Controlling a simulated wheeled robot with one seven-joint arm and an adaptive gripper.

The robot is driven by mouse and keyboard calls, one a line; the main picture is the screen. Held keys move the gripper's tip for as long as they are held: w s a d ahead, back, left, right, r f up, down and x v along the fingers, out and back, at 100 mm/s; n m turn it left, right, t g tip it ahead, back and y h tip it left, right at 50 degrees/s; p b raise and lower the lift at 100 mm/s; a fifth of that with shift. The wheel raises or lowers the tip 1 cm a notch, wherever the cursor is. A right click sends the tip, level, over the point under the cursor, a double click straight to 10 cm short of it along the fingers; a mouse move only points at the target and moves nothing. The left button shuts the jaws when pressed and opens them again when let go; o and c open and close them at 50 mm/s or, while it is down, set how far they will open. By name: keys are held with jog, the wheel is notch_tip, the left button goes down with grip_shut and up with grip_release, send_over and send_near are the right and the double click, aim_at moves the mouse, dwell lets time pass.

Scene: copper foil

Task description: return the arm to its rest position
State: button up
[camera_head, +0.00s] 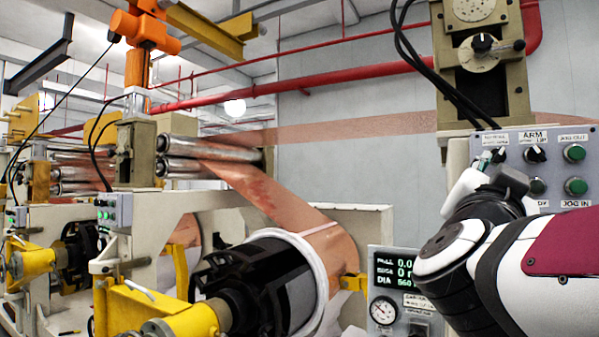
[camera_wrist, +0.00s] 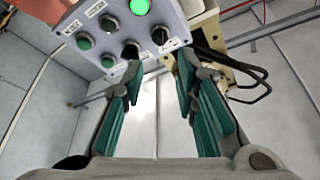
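My arm (camera_head: 475,250) reaches in from the right edge in the camera_head view, with its wrist bent up in front of the grey control panel (camera_head: 553,158). My gripper (camera_wrist: 160,75) is open in the wrist view, its two teal-padded fingers apart with nothing between them. The panel also shows beyond the fingertips in the wrist view (camera_wrist: 112,22), with a lit green button (camera_wrist: 139,7) and dark knobs. In the camera_head view my wrist hides the panel's lower left part and most of the gripper. I cannot tell whether a fingertip touches the panel.
A copper foil web (camera_head: 265,190) runs from steel rollers (camera_head: 210,150) down to a roll on a black core (camera_head: 265,285). A readout box (camera_head: 393,285) with a gauge stands left of my arm. Black cables (camera_head: 425,65) hang above the panel. Grey wall lies behind.

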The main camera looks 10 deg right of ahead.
jog(key=shift+s+a+f, duration=0.2)
jog(key=shift+s+a, duration=0.15)
jog(key=w+a+f+n+t+y, duration=0.3)
jog(key=w+a+f+n+y, duration=0.2)
jog(key=a+n+y, duration=0.4)
jog(key=s+a+f+n+g+y, duration=0.3)
jog(key=a+f+n+y, duration=0.15)
jog(key=f+y, duration=0.4)
jog(key=s+d+f+n+g+h, duration=0.2)
jog(key=s+f+g, duration=0.8)
jog(key=s+f, duration=0.7)
jog(key=shift+f+g, duration=0.4)
jog(key=shift+f, duration=0.2)
jog(key=shift+d, duration=0.1)
